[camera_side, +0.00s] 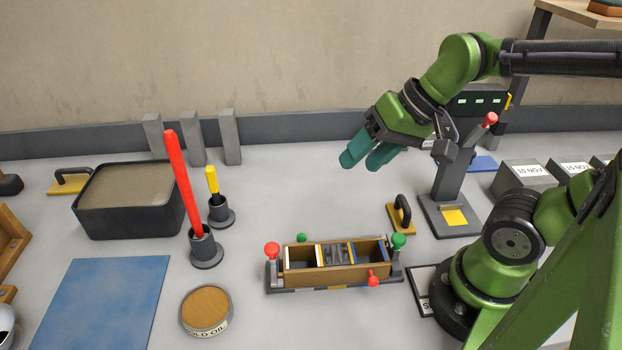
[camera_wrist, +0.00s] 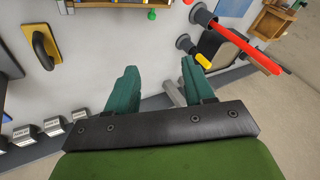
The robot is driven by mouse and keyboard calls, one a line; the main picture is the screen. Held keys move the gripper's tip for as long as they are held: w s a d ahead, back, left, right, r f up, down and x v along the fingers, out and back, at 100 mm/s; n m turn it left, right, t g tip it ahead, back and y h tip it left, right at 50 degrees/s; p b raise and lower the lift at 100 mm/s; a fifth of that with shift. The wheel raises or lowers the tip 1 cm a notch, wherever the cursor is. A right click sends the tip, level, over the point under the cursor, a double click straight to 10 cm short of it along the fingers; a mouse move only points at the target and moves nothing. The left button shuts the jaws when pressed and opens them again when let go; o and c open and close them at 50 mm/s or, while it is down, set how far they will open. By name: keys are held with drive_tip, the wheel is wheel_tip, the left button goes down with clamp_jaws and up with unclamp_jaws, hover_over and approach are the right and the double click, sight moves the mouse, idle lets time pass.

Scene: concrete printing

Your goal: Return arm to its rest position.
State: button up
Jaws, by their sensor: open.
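My gripper (camera_side: 369,154) is raised above the bench, towards the back and right of the middle in the side view. Its teal fingers are apart with nothing between them. In the wrist view my gripper (camera_wrist: 158,85) also shows two separated teal fingers, with bare bench and wall edge behind them. The green arm reaches in from the right, bent at the elbow, and the fingers point down and to the left. Nothing touches the fingers.
A wooden mould (camera_side: 335,270) with red and green knobs stands below. A red rod (camera_side: 182,180) and a yellow-topped tool (camera_side: 212,181) stand in holders at left. A grey stand with red-tipped lever (camera_side: 447,186), a yellow trowel (camera_side: 400,217) and labelled blocks (camera_side: 525,175) are at right.

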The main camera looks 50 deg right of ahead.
drive_tip(key=shift+s+d+r+n+t+h, duration=0.15)
drive_tip(key=shift+d+r+n+t+h, duration=0.35)
drive_tip(key=shift+d+r+t, duration=0.3)
